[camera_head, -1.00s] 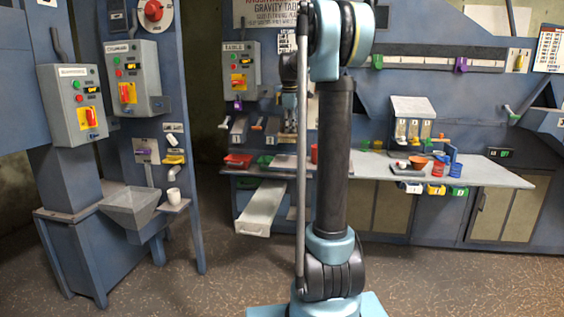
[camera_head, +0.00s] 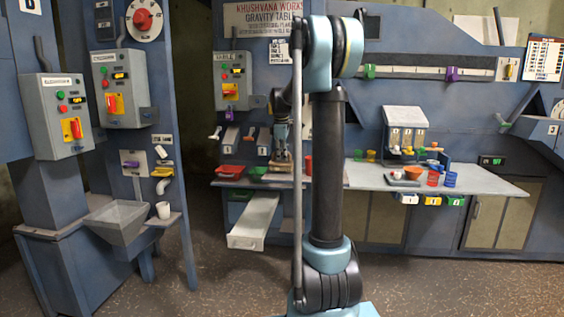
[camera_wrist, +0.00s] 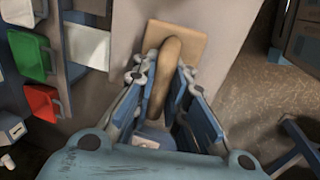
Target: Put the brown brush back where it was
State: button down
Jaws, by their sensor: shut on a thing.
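The brown brush shows in the wrist view as a long tan-brown handle (camera_wrist: 168,60) standing between the fingers. My gripper (camera_wrist: 162,76) is shut on this handle. A flat tan square piece (camera_wrist: 188,45) lies around or beneath the far end of the handle. I cannot tell whether it is the brush's head or a separate pad. In the head view my gripper (camera_head: 281,153) points down over the back worktable, left of my arm column. The brush is too small there to make out clearly.
Left of my gripper are a red bin (camera_head: 228,171) and a green bin (camera_head: 257,173). A pale chute (camera_head: 254,220) juts out below. The worktable (camera_head: 475,183) runs right, with cups, an orange bowl (camera_head: 413,172) and a dispenser (camera_head: 404,127). Control boxes stand at left.

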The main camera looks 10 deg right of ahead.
aim_at(282, 163)
jog(key=shift+f, duration=0.8)
jog(key=c, duration=1.6)
grip_release()
jog(key=r, duration=0.4)
jog(key=s+r, duration=0.1)
jog(key=r, duration=0.3)
jog(key=s+r, duration=0.1)
jog(key=r, duration=0.2)
jog(key=shift+s+a+r, duration=0.25)
jog(key=shift+a+r, duration=0.1)
jog(key=shift+r, duration=0.05)
